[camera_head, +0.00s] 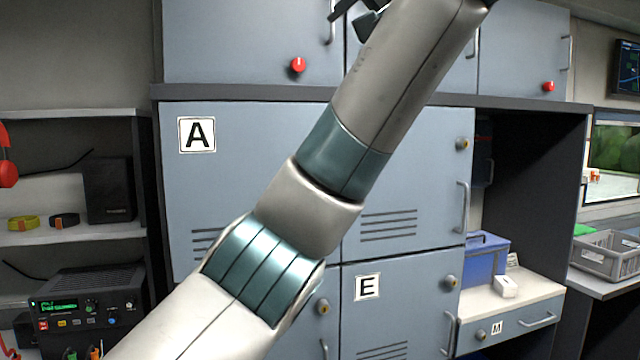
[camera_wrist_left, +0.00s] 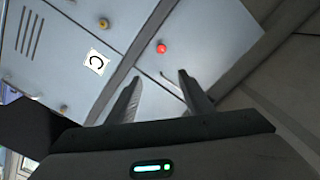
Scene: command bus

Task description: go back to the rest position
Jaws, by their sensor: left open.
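My left arm rises from the bottom left across the middle of the head view, in front of the lockers. My left gripper (camera_head: 362,12) is only partly in view at the top edge of the head view, dark and cut off. In the left wrist view my left gripper (camera_wrist_left: 158,95) shows two dark fingers spread apart with nothing between them. Beyond the fingers is a blue-grey cabinet door with a red knob (camera_wrist_left: 161,48) and a handle. My right gripper is in neither view.
Locker doors marked A (camera_head: 197,135) and E (camera_head: 367,287) stand ahead, shut. Shelves with a radio unit (camera_head: 90,310) are at left. At right are a blue box (camera_head: 484,258), a drawer marked M (camera_head: 497,328) and a grey crate (camera_head: 606,256). A C label (camera_wrist_left: 96,62) shows in the wrist view.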

